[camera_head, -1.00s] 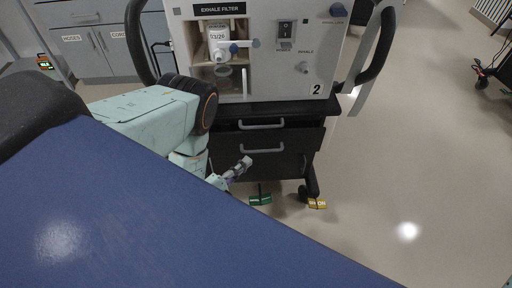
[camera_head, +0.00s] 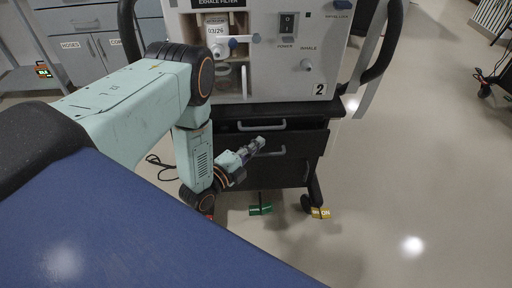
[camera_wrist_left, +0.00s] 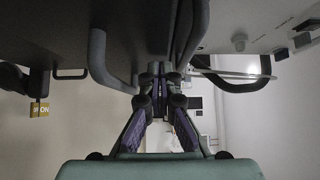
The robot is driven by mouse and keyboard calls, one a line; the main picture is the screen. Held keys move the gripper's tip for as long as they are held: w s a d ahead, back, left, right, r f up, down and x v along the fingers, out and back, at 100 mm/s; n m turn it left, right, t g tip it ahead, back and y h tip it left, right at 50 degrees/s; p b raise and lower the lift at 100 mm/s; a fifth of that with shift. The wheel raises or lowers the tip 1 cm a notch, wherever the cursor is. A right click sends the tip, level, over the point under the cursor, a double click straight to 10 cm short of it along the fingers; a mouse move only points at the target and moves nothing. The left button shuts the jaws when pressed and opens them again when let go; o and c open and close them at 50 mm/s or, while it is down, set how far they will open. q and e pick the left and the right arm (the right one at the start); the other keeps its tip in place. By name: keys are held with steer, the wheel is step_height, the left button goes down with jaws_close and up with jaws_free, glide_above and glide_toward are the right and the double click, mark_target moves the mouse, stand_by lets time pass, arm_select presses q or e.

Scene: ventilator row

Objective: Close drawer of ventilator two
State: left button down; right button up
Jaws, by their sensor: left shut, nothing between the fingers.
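Ventilator two (camera_head: 265,85) stands ahead of me, marked with a 2, on a black cart. The cart has an upper drawer with a grey handle (camera_head: 262,126) and a lower drawer (camera_head: 305,145) with its own grey handle (camera_head: 272,151). The lower drawer's front appears to stand out past the cart body. My left gripper (camera_head: 259,142) is shut and empty, by the left part of the lower handle; contact cannot be told. In the left wrist view, its fingertips (camera_wrist_left: 160,74) are close to curved handles (camera_wrist_left: 104,62). My right gripper is out of view.
A green tag (camera_head: 260,210) and a yellow tag (camera_head: 321,213) show by the cart's base. Grey cabinets (camera_head: 90,45) stand at the back left. Black curved rails (camera_head: 382,45) flank the ventilator.

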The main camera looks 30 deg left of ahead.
mark_target(252, 134)
arm_select(q)
steer(key=shift+w, duration=0.1)
steer(key=w+a, duration=0.1)
steer(key=w, duration=0.1)
steer(key=w+a, duration=0.1)
steer(key=w, duration=0.1)
steer(key=shift+a, duration=0.4)
steer(key=shift+r, duration=0.2)
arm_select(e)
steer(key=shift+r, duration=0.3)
arm_select(q)
steer(key=shift+w+a, duration=0.1)
steer(key=shift+w, duration=0.05)
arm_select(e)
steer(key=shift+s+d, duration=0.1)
